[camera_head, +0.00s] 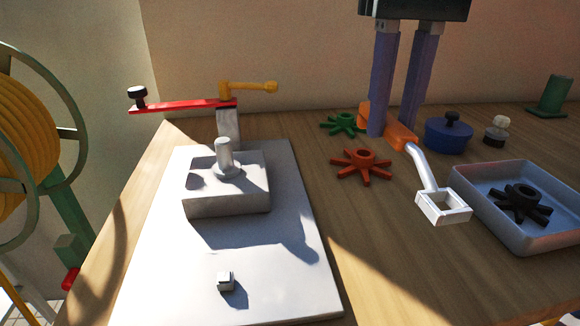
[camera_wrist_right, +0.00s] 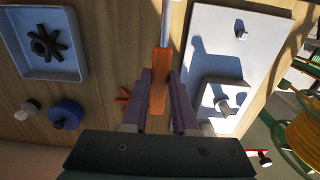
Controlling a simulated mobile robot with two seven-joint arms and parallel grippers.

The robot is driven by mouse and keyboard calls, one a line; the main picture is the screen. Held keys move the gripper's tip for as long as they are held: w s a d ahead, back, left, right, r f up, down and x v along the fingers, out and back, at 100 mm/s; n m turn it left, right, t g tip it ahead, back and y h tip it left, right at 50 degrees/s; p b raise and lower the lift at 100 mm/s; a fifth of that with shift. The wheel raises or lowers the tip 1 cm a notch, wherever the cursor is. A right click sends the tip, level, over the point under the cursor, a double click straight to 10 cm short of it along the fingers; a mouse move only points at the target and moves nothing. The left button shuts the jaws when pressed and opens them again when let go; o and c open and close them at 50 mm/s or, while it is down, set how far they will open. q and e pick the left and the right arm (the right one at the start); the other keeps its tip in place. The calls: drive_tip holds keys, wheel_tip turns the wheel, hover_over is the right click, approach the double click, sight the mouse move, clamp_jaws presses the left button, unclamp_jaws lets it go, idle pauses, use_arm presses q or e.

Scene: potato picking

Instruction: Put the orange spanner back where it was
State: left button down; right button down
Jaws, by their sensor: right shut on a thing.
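The orange spanner has an orange handle (camera_head: 401,137), a bent pale shaft and a white square open head (camera_head: 443,207). Its handle lies between the fingers of my right gripper (camera_head: 392,133), which is shut on it. In the right wrist view the orange handle (camera_wrist_right: 158,82) sits between the two purple fingers of the right gripper (camera_wrist_right: 160,100), and the shaft runs up out of the picture. The head of the spanner is at or just above the wooden table, left of the grey-blue tray; I cannot tell whether it touches. My left gripper is not in view.
A red star-shaped knob (camera_head: 362,165) and a green one (camera_head: 343,123) lie left of the gripper. Right are a blue pot (camera_head: 448,137), a small knob (camera_head: 496,133) and a tray (camera_head: 500,235) holding a black star knob (camera_head: 521,201). A white plate (camera_head: 160,270) with a fixture fills the left.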

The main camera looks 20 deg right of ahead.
wheel_tip(320, 180, down, 14)
idle(0.4)
drive_tip(key=shift+f, duration=0.2)
drive_tip(key=c, duration=0.7)
unclamp_jaws()
drive_tip(key=shift+r, duration=0.1)
